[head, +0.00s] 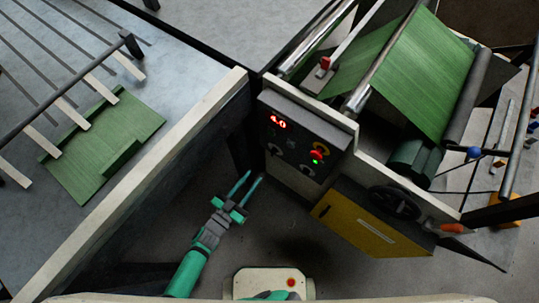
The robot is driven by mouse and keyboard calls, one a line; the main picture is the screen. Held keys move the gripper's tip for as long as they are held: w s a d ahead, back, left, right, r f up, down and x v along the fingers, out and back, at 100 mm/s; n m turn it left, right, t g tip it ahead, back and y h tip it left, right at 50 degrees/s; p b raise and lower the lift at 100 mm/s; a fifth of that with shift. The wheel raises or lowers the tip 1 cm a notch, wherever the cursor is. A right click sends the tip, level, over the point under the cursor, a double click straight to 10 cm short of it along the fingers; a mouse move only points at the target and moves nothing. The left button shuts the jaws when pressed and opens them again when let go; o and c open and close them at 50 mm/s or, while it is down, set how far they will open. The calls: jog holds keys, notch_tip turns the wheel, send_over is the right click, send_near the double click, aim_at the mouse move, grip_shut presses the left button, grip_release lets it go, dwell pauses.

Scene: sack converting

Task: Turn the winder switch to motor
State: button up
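The dark control panel (296,138) is on the near side of the machine, with a red display reading 4.0 (278,122). Below the display is a rotary knob (275,149), and a second knob (306,170) sits lower right. I cannot tell from the small labels which one is the winder switch or where either points. My gripper (250,181) has two teal fingers, apart with nothing between them. It is in the air, left of and below the panel in the picture, and does not touch either knob.
A red and yellow stop button (319,152) and a green light (315,161) are beside the knobs. A yellow cabinet (360,222) and black handwheel (395,203) stand right. A pale beam (150,180) runs at left, beside green sacking (105,145). Green web (440,75) crosses the rollers.

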aim_at(276, 151)
jog(key=x, duration=1.2)
jog(key=shift+w, duration=0.2)
jog(key=shift+f, duration=0.1)
jog(key=shift+c, duration=0.7)
grip_shut()
jog(key=shift+m, duration=0.4)
jog(key=m, duration=0.3)
jog(key=shift+s+d+m, duration=0.1)
jog(key=shift+d+m, duration=0.05)
jog(key=shift+m, duration=0.25)
jog(key=shift+s+d+f+m, duration=0.1)
jog(key=shift+m, duration=1)
jog(key=shift+d+f+m, duration=0.1)
jog(key=shift+m, duration=1)
